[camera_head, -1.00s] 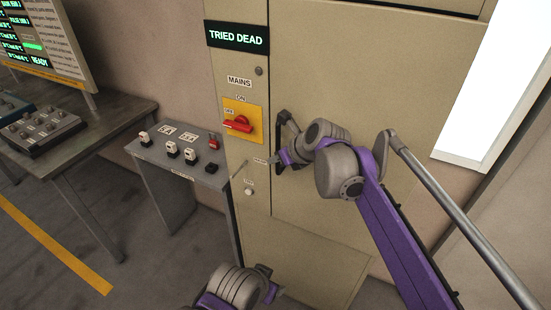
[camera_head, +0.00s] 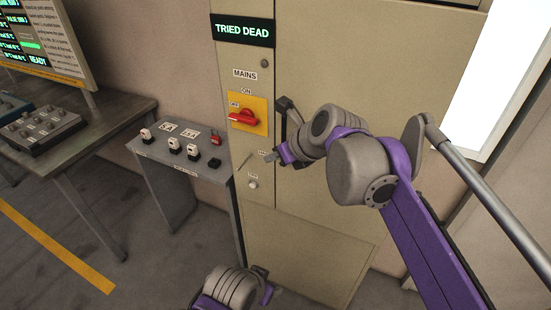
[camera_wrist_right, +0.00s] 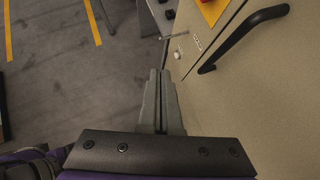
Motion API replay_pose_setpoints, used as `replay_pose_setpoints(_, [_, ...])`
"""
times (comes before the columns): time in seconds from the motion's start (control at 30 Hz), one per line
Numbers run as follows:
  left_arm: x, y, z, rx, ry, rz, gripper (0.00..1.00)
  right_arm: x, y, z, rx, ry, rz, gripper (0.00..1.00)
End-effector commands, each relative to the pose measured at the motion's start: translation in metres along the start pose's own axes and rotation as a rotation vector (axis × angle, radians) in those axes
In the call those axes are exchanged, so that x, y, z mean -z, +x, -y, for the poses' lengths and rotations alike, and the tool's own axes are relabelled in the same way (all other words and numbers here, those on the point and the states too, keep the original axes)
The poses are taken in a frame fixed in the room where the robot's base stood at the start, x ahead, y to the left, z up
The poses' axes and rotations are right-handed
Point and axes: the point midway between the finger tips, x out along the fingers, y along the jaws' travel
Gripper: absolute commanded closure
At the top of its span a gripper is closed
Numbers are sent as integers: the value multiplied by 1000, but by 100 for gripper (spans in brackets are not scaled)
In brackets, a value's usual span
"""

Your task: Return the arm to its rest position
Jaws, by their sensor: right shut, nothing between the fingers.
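My right arm reaches in from the right in the head view, in front of the beige cabinet (camera_head: 330,220). Its gripper (camera_head: 270,156) is beside the cabinet's black door handle (camera_head: 282,120), with no contact that I can make out. In the right wrist view the two grey fingers of this gripper (camera_wrist_right: 158,76) lie together, with nothing between them. The black handle (camera_wrist_right: 240,36) is ahead and to the right of them there, apart from the fingers. My left arm's wrist shows at the bottom of the head view, and its gripper (camera_head: 268,293) is small and partly hidden there.
The cabinet carries a red mains switch (camera_head: 244,117) on a yellow plate and a "TRIED DEAD" display (camera_head: 243,30). A grey control stand (camera_head: 150,152) with several switches is left of it. A workbench (camera_head: 120,108) stands farther left. Floor between them is open.

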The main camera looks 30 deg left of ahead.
Motion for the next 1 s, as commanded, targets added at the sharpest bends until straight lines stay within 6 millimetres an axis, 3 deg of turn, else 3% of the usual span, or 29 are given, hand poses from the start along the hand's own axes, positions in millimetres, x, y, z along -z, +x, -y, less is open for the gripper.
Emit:
replay_pose_setpoints(0.3, [-1,1,0,0,0,1,34,-1,-11,-7,2,-6,-2,100])
replay_pose_setpoints(0.37, [-1,1,0,0,0,1,34,5,-14,-3,10,-31,-7,100])
replay_pose_setpoints(0.47, [-1,1,0,0,0,1,34,30,-25,10,43,-148,-32,100])
replay_pose_setpoints(0.57, [-1,1,0,0,0,1,34,77,-45,30,90,-363,-90,100])
replay_pose_setpoints(0.73, [-1,1,0,0,0,1,34,180,-84,52,136,-812,-251,100])
replay_pose_setpoints(0.87, [-1,1,0,0,0,1,34,261,-111,54,114,-1148,-401,100])
replay_pose_setpoints(1.0, [-1,1,0,0,0,1,34,349,-134,44,24,-1491,-569,100])
